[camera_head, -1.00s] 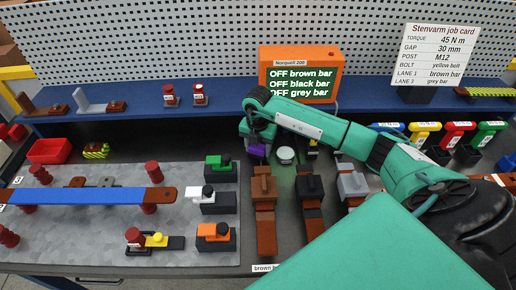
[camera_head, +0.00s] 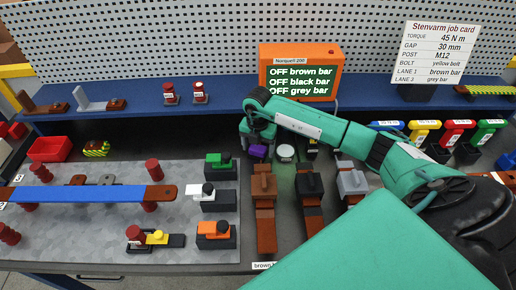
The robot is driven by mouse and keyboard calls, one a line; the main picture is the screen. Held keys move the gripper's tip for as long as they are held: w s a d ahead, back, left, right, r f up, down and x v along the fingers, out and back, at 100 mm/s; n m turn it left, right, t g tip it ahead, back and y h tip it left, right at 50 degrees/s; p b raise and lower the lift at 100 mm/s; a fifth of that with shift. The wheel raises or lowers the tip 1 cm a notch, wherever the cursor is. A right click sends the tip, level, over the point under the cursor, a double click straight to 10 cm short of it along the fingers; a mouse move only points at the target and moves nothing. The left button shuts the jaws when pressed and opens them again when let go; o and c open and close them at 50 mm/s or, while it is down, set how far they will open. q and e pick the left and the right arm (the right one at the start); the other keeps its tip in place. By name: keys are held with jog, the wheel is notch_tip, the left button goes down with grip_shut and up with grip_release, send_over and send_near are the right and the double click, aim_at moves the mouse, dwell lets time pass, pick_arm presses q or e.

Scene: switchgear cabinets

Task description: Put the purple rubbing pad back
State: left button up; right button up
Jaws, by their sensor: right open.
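The purple rubbing pad (camera_head: 258,152) sits at the back of the bench, left of a round white-topped item (camera_head: 286,152). My right gripper (camera_head: 257,140) is directly above the pad, pointing down. Its jaws are open, and the fingertips are hard to make out at this size. I cannot tell whether they touch the pad. The pad's back part is hidden by the gripper. My left gripper does not show.
Brown, black and grey blocks (camera_head: 308,187) stand in front of the pad. An orange display box (camera_head: 300,72) stands on the blue shelf (camera_head: 225,98) behind. A grey mat (camera_head: 90,235) with posts and a blue bar (camera_head: 85,193) fills the left.

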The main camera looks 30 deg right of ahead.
aim_at(258, 147)
notch_tip(258, 147, up, 12)
jog(key=b, duration=0.3)
jog(key=shift+f, duration=0.25)
